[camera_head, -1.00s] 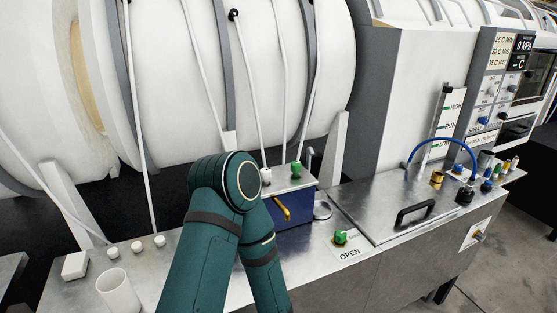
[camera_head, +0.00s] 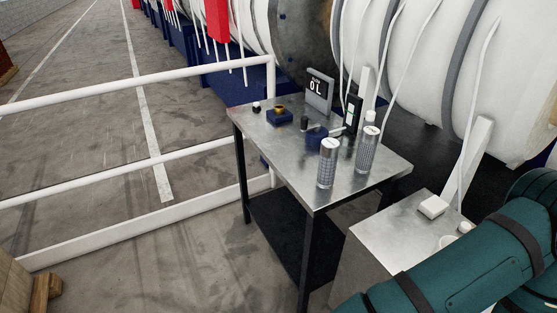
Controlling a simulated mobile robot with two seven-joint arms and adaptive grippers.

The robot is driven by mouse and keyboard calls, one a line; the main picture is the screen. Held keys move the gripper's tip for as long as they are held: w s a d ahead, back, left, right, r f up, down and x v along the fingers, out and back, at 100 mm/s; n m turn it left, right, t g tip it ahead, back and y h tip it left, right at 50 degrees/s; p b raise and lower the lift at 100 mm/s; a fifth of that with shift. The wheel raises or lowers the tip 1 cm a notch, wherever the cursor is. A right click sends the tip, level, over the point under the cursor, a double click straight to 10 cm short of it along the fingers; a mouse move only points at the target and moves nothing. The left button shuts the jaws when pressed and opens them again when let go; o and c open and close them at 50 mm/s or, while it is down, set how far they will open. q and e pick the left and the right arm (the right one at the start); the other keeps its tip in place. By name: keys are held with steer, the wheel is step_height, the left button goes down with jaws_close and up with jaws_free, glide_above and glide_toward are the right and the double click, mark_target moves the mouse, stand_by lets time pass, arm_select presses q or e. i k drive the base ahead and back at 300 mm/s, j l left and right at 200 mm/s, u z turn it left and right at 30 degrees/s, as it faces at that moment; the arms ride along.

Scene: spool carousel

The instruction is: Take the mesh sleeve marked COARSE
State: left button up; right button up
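Two upright mesh cylinders with pale tops stand on the metal side table (camera_head: 345,190). The nearer mesh sleeve (camera_head: 326,166) is close to the table's front edge. The other mesh sleeve (camera_head: 366,152) stands behind it to the right, with a gap between them. Any marking is too small to read, so I cannot tell which is COARSE. One of my green arms crosses the lower right corner. Neither gripper is in view.
Behind the sleeves are a dark blue device (camera_head: 318,137), a small display (camera_head: 318,92) and a blue block with a yellow top (camera_head: 279,115). A white railing (camera_head: 150,151) runs left of the table. A metal counter (camera_head: 392,232) stands to the right.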

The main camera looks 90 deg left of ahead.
mark_target(330, 147)
steer(key=u, duration=2.65)
steer(key=z, duration=0.8)
steer(key=j+z, duration=1.15)
steer(key=j, duration=0.3)
steer(key=k+j+z, duration=0.15)
steer(key=j, duration=0.3)
